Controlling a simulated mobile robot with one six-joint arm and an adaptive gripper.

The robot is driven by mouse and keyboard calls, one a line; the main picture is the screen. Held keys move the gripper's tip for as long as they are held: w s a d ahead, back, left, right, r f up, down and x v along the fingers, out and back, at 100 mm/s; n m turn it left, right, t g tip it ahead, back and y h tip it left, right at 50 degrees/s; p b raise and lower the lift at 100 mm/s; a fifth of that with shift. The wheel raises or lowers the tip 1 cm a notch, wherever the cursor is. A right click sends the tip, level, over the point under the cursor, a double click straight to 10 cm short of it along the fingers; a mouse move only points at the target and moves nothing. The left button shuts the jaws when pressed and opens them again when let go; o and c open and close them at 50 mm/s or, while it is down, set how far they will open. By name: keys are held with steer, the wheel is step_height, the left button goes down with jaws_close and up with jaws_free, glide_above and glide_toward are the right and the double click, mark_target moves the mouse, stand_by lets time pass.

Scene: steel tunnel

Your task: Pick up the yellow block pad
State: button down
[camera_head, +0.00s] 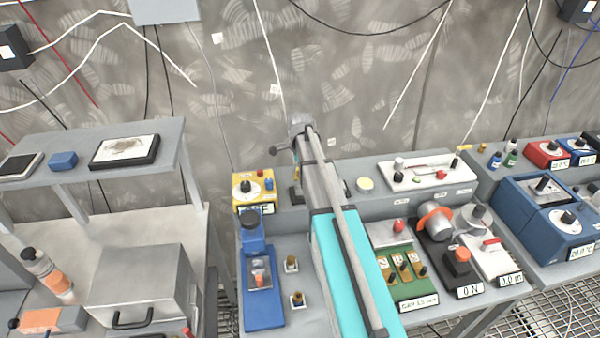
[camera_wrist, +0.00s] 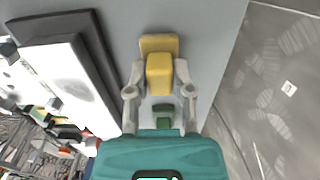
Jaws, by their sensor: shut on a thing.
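The yellow block pad (camera_wrist: 160,74) shows in the middle of the wrist view, between the two grey fingers of my gripper (camera_wrist: 160,86). The fingers press on its left and right sides, and my gripper is shut on it. Another yellow part (camera_wrist: 158,42) shows just beyond it; I cannot tell whether it belongs to the same pad. In the head view my arm reaches over the bench toward the wall.
In the wrist view a dark, white-topped slab (camera_wrist: 88,75) lies left of my gripper, with bare grey surface around the pad. In the head view a yellow dial box (camera_head: 254,188) and a blue device (camera_head: 262,285) stand left of my arm; a green board (camera_head: 410,280) stands right.

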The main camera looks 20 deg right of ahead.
steer(key=shift+r, duration=0.15)
step_height(320, 180, up, 3)
steer(key=p, duration=0.3)
steer(key=s+d+r+p, duration=0.1)
steer(key=s+r+p, duration=0.8)
steer(key=s, duration=0.5)
steer(key=shift+d+r+p, duration=0.25)
steer(key=shift+r+p, duration=0.1)
steer(key=shift+p, duration=0.15)
steer(key=c, duration=1)
jaws_free()
jaws_close()
step_height(320, 180, down, 6)
steer(key=b, duration=0.5)
steer(key=shift+r+b, duration=0.2)
steer(key=shift+b, duration=0.1)
